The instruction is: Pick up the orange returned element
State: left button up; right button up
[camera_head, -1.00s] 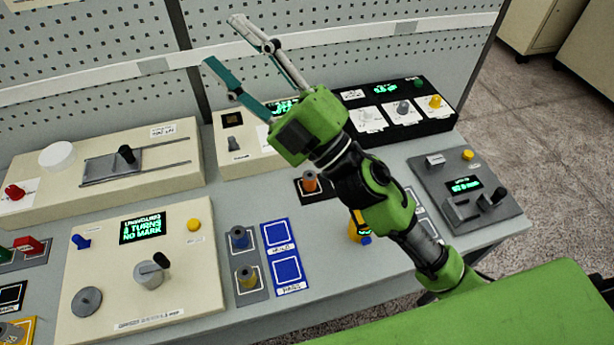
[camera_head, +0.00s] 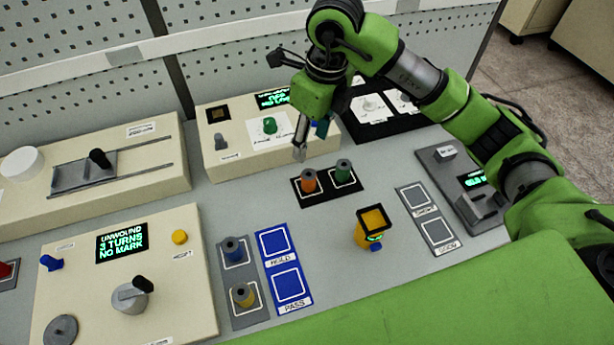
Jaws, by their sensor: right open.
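The orange element (camera_head: 309,182) is a small spool with a dark top. It stands upright in the left square of a black two-place tray (camera_head: 327,196). A green spool (camera_head: 343,172) stands in the right square beside it. My right gripper (camera_head: 311,143) points down with its fingers apart and nothing between them. It appears above and behind the orange element in the picture, apart from it, in front of the beige box with a green knob. The far finger is partly hidden. My left gripper is out of view.
A yellow device with a dark square top (camera_head: 370,229) stands right of centre. A beige winding console (camera_head: 185,285) fills the left front. The grey two-square tray (camera_head: 428,218) is empty.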

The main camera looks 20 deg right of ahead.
jog(key=p, duration=0.2)
send_over(309, 174)
jog(key=f, duration=0.8)
jog(key=shift+s+f, duration=0.1)
jog(key=shift+s, duration=0.3)
jog(key=shift+f+p, duration=0.25)
jog(key=shift+p, duration=0.1)
jog(key=f+p, duration=0.2)
jog(key=f, duration=0.2)
jog(key=shift+w+f, duration=0.15)
jog(key=shift+w, duration=0.05)
jog(key=shift+w+f, duration=0.1)
jog(key=shift+f, duration=0.15)
jog(key=c, duration=1.2)
